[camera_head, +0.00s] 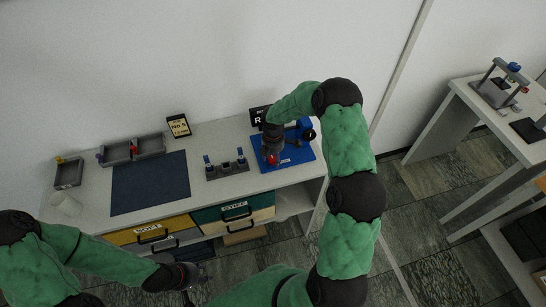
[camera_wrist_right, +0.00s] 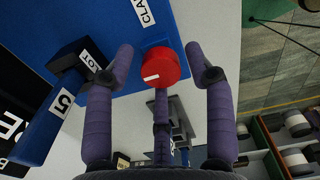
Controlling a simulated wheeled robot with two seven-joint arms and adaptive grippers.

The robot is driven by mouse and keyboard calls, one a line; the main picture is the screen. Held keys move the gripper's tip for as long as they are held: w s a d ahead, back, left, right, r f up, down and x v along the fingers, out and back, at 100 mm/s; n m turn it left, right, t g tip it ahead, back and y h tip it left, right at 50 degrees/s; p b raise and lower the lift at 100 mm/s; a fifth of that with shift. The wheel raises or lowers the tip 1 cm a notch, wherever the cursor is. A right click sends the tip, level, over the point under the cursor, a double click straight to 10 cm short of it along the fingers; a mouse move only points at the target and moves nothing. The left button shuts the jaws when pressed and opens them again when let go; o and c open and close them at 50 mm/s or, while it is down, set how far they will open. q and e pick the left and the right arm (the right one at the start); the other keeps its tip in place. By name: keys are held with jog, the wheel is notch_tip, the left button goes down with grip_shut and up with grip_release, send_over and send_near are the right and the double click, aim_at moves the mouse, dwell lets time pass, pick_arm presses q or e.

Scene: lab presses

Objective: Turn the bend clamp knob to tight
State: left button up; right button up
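The bend clamp knob (camera_wrist_right: 160,66) is red with a white mark line on its face, in the right wrist view. It sits between the two fingers of my right gripper (camera_wrist_right: 163,60). Gaps show on both sides, so the fingers look open and not closed on it. A label reading "CLA" (camera_wrist_right: 145,10), partly cut off, is beside it on the blue base. In the head view the red knob (camera_head: 272,160) is on the blue fixture (camera_head: 300,156), just below my right gripper (camera_head: 272,146). My left gripper (camera_head: 190,280) hangs low in front of the bench; its fingers are too small to read.
A second table with a press (camera_head: 495,90) is at right.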

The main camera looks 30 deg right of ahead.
jog(key=c, duration=0.7)
jog(key=shift+c, duration=0.2)
